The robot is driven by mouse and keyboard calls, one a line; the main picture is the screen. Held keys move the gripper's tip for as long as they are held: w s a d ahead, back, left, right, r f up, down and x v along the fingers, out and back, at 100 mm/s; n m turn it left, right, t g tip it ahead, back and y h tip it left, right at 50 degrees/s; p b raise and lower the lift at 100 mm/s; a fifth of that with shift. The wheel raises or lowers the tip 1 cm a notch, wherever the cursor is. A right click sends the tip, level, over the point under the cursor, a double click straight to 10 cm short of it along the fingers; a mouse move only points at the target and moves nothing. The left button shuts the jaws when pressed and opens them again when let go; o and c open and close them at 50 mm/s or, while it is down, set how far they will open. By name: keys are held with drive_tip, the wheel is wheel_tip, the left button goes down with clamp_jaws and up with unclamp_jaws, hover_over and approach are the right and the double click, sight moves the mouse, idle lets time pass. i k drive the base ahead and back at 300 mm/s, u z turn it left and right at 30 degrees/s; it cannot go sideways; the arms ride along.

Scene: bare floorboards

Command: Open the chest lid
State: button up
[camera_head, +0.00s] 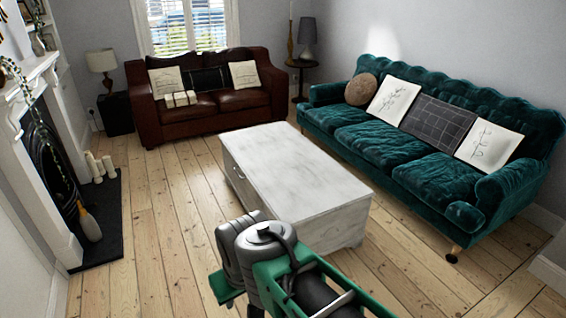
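A whitewashed wooden chest (240,183) stands on the floorboards in the middle of the room. Its flat lid (295,170) lies level on top and looks shut. A small dark mark shows on the side facing left. My arm, grey and green, reaches in from the bottom edge and covers the chest's near left corner. My gripper itself cannot be made out; only arm links show, with a green part at their left end, so its fingers are hidden or out of frame.
A green velvet sofa (385,150) stands to the right of the chest, and a brown leather sofa (215,105) behind it. A fireplace with a dark hearth (100,220) lies along the left wall. Bare floorboards (165,220) are clear between hearth and chest.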

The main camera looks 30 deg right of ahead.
sight(300, 184)
drive_tip(key=z, duration=0.45)
drive_tip(key=i, duration=1.1)
drive_tip(key=u, duration=0.35)
drive_tip(key=i, duration=1.9)
drive_tip(key=u, duration=1.1)
drive_tip(key=i, duration=0.4)
drive_tip(key=u, duration=0.2)
